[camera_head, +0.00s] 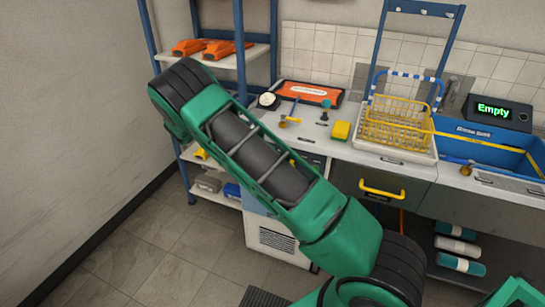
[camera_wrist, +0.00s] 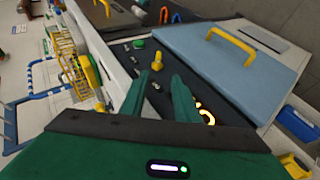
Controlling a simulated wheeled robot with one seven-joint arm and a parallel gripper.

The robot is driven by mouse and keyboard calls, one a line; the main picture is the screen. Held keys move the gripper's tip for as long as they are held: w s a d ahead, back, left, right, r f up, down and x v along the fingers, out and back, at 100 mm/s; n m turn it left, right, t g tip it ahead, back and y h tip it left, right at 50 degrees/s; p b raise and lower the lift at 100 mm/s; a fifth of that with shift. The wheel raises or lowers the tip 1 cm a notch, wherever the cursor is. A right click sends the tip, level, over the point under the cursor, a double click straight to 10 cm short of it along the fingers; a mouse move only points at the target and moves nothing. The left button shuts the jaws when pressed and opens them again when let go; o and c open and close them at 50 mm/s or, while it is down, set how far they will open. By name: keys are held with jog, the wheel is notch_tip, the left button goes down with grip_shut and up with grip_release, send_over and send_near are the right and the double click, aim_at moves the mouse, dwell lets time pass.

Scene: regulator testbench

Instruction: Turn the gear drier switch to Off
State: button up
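In the wrist view, a dark control panel (camera_wrist: 133,58) runs beside a grey-blue lid (camera_wrist: 205,65) with a yellow handle (camera_wrist: 232,47); I take this to be the gear drier. A yellow knob (camera_wrist: 159,62), likely its switch, stands out from the panel. A round green button (camera_wrist: 139,43) is farther along. A glowing orange-yellow mark (camera_wrist: 205,112) shows partly behind my right finger. My gripper (camera_wrist: 164,77) is open and empty, its two green fingertips apart and pointing toward the knob. Contact with the knob cannot be told. In the head view my arm hides the gripper.
A counter holds a yellow basket (camera_head: 392,128), a yellow sponge-like block (camera_head: 341,131) and an orange-topped case (camera_head: 309,92). A blue sink (camera_head: 487,148) with an "Empty" display (camera_head: 497,110) is at right. Blue-framed shelves (camera_head: 238,60) stand at left. The floor at left is clear.

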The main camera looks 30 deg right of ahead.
jog(key=shift+v, duration=1.25)
